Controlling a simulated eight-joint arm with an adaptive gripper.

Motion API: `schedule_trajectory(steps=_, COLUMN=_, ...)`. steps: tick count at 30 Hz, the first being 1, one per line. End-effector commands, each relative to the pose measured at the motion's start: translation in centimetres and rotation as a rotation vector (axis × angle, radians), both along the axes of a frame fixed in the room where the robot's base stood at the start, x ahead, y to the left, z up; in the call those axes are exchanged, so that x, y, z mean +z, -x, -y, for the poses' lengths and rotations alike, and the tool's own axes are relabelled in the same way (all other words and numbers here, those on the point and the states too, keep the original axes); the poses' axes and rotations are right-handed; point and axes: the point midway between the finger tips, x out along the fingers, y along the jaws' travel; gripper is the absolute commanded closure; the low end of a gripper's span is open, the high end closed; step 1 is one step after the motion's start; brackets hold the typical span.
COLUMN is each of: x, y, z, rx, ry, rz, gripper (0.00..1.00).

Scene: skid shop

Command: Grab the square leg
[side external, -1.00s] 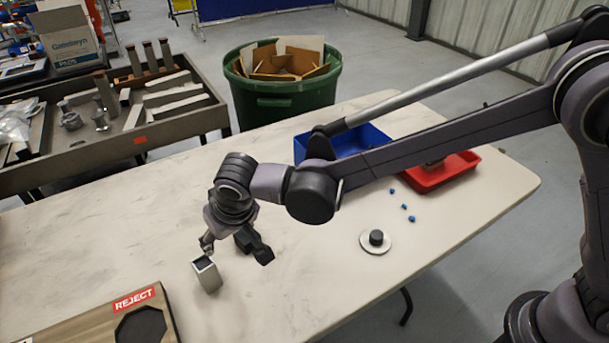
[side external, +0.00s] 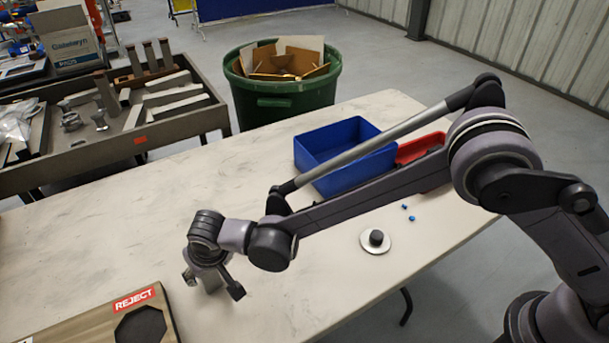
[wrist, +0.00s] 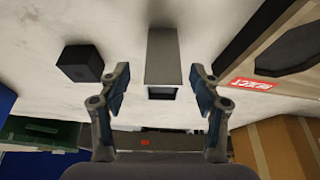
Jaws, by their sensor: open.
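The square leg (wrist: 163,58) is a grey metal square tube with a dark open end. It stands on the pale worktable (side external: 110,225). In the wrist view my gripper (wrist: 160,85) is open, with one finger on each side of the leg and a visible gap on both sides. In the side view my gripper (side external: 212,285) is low over the leg and hides most of it.
A dark block (wrist: 80,62) is left of the leg in the wrist view. A blue bin (side external: 345,150), a red tray (side external: 420,147) and a round white disc with a dark knob (side external: 376,241) are farther right.

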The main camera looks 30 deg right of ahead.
Motion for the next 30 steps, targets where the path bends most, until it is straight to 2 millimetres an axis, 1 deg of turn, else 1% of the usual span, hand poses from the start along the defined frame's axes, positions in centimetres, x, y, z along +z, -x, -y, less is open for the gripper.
schedule_trajectory(steps=3, x=-1.3, y=-1.0, z=-0.5, rx=-0.001, ry=0.000, rz=0.000, gripper=0.36)
schedule_trajectory(steps=9, x=-3.1, y=-1.8, z=-0.7, rx=-0.001, ry=0.000, rz=0.000, gripper=0.36)
schedule_trajectory(steps=18, x=-3.4, y=-1.9, z=-0.7, rx=0.000, ry=0.000, rz=0.000, gripper=0.36)
schedule_trajectory(steps=19, x=-3.4, y=-1.9, z=-0.7, rx=0.000, ry=0.000, rz=0.000, gripper=0.39)
schedule_trajectory(steps=20, x=-3.4, y=-1.9, z=-0.7, rx=0.000, ry=0.000, rz=0.000, gripper=0.47)
schedule_trajectory(steps=21, x=-3.4, y=-1.9, z=-0.7, rx=0.000, ry=0.000, rz=0.000, gripper=0.59)
schedule_trajectory(steps=23, x=-3.4, y=-1.9, z=-0.7, rx=0.000, ry=0.000, rz=0.000, gripper=0.76)
schedule_trajectory(steps=24, x=-3.4, y=-1.9, z=-0.7, rx=0.000, ry=0.000, rz=0.000, gripper=0.88)
schedule_trajectory(steps=25, x=-3.4, y=-1.9, z=-0.7, rx=0.000, ry=0.000, rz=0.000, gripper=0.96)
schedule_trajectory(steps=26, x=-3.4, y=-1.9, z=-0.7, rx=0.000, ry=0.000, rz=0.000, gripper=0.99)
schedule_trajectory(steps=30, x=-3.4, y=-1.9, z=-0.7, rx=0.000, ry=0.000, rz=0.000, gripper=0.99)
